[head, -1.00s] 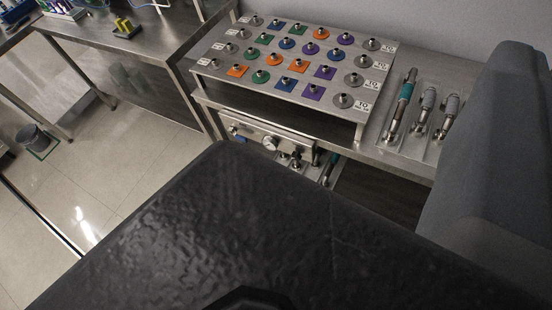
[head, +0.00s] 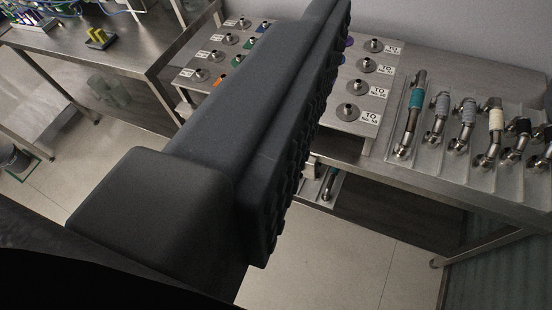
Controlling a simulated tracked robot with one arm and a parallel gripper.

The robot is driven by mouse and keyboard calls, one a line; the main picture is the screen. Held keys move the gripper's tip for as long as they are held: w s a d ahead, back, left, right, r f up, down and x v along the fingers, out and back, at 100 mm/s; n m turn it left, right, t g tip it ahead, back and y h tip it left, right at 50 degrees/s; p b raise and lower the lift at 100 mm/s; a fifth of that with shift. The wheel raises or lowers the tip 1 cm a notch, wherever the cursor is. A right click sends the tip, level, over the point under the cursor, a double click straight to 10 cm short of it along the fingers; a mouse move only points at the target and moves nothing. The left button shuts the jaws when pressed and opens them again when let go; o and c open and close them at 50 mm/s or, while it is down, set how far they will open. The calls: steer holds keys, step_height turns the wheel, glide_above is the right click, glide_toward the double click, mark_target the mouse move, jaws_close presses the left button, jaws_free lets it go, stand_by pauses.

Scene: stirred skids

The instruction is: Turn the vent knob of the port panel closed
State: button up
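A large dark block with a ridged face, which looks like a finger of my gripper (head: 265,130), fills the middle of the view. Only this one finger shows, so its opening cannot be judged. I see nothing held. The low steel panel with small knobs and a round dial, under the raised port rack, is hidden behind the block. No vent knob can be made out. A small piece of metal fittings (head: 328,185) shows under the bench just right of the block.
The raised steel rack (head: 340,115) carries round ports and labels, partly covered by the block. A tray of hose fittings (head: 465,125) lies on the bench at right. A side bench (head: 95,55) stands at upper left. Tiled floor (head: 350,255) is open below.

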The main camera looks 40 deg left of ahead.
steer(key=w+a+f+y+b, duration=0.1)
steer(key=w+a+f, duration=0.4)
steer(key=w+f, duration=0.25)
steer(key=w+a+f, duration=0.5)
steer(key=w+f, duration=0.2)
steer(key=f, duration=0.2)
steer(key=w+a+f+m+b, duration=0.1)
steer(key=w+a+f, duration=0.15)
steer(key=f, duration=0.55)
steer(key=w+a+f, duration=0.2)
steer(key=a+f, duration=0.1)
steer(key=f, duration=0.5)
steer(key=w+a+f+m+b, duration=0.1)
steer(key=w+a+f, duration=0.15)
steer(key=f, duration=0.55)
steer(key=s+a+f+n+t+h+b, duration=0.15)
steer(key=s+f, duration=0.25)
steer(key=f, duration=1.1)
steer(key=s+a+f+t+h, duration=0.15)
steer(key=s+f, duration=0.25)
steer(key=f, duration=1.2)
steer(key=w+d+b, duration=0.1)
steer(key=w+b, duration=0.1)
steer(key=w, duration=1.1)
steer(key=shift+g+b, duration=0.3)
steer(key=shift+b, duration=0.05)
steer(key=shift+w+r, duration=0.1)
